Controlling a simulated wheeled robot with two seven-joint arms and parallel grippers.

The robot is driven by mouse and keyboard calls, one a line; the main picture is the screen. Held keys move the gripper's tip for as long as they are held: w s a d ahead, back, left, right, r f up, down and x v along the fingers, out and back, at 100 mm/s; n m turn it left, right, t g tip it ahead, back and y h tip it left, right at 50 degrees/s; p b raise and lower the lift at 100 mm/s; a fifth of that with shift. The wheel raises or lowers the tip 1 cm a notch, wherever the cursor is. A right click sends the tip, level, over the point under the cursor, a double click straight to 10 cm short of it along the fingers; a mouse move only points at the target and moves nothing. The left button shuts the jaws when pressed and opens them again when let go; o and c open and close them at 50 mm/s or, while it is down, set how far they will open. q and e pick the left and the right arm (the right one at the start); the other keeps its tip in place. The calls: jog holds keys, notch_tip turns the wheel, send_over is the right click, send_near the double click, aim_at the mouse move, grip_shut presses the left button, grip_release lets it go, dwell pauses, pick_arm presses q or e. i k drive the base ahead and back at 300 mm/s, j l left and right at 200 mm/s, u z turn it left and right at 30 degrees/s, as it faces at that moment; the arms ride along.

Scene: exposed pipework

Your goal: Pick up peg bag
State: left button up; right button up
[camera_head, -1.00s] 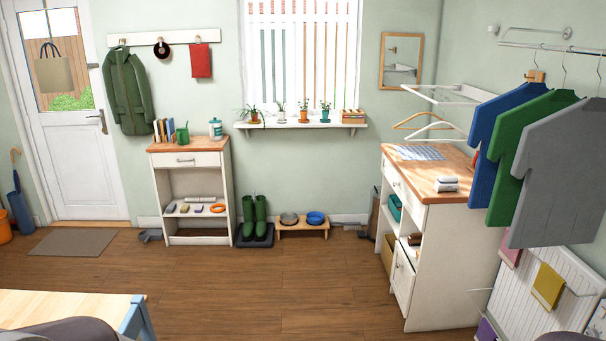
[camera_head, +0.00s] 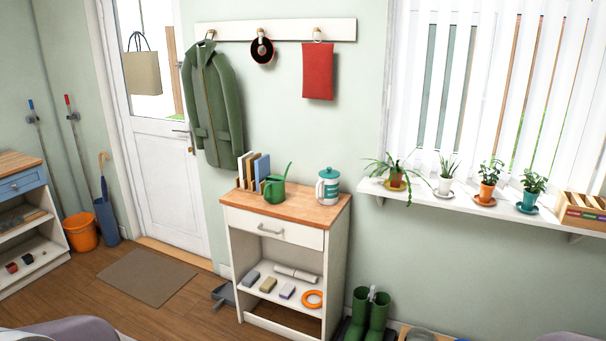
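A flat red bag (camera_head: 318,71) hangs from the right-hand peg of the wall rail; it looks like the peg bag, though no pegs show. A beige bag with dark handles (camera_head: 143,73) hangs in front of the door's glass. Neither of my grippers is in view. Rounded grey-mauve parts at the bottom left and bottom right edges look like my own arms.
A wooden-topped cabinet (camera_head: 285,210) stands below the rail, carrying a green watering can (camera_head: 273,190), books and a white-and-teal canister (camera_head: 328,187). Green boots (camera_head: 368,313) stand to its right. A windowsill shelf (camera_head: 450,200) holds potted plants. A doormat (camera_head: 147,277) lies left.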

aim_at(317, 58)
jog(key=i+j+u, duration=0.15)
jog(key=i+u, duration=0.35)
jog(key=i, duration=0.55)
jog(key=i+l+u, duration=0.2)
jog(key=i+u, duration=0.25)
jog(key=i, duration=0.6)
